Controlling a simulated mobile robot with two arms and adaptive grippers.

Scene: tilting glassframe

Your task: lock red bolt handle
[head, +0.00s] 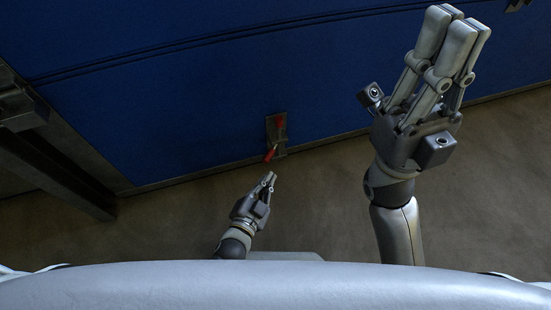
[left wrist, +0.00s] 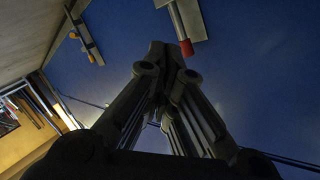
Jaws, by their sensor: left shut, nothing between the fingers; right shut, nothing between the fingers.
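The red bolt handle (head: 270,154) sits on a grey metal plate (head: 277,128) near the lower edge of a blue panel (head: 180,110). In the left wrist view, a red-tipped rod (left wrist: 186,48) on a metal plate shows at the top, just right of my fingertips. My left gripper (head: 269,178) is shut and empty, its fingertips just below the handle in the head view. They appear apart from it. In the left wrist view its fingers (left wrist: 162,50) converge in front of the panel. My right gripper (head: 452,22) is raised at the right, shut and empty, far from the handle.
A dark metal frame (head: 60,160) stands at the left of the panel. Bare brown floor (head: 330,190) lies below the panel's edge. The left wrist view also shows a metal bracket with orange parts (left wrist: 88,42) at upper left and a cluttered shelf (left wrist: 25,110).

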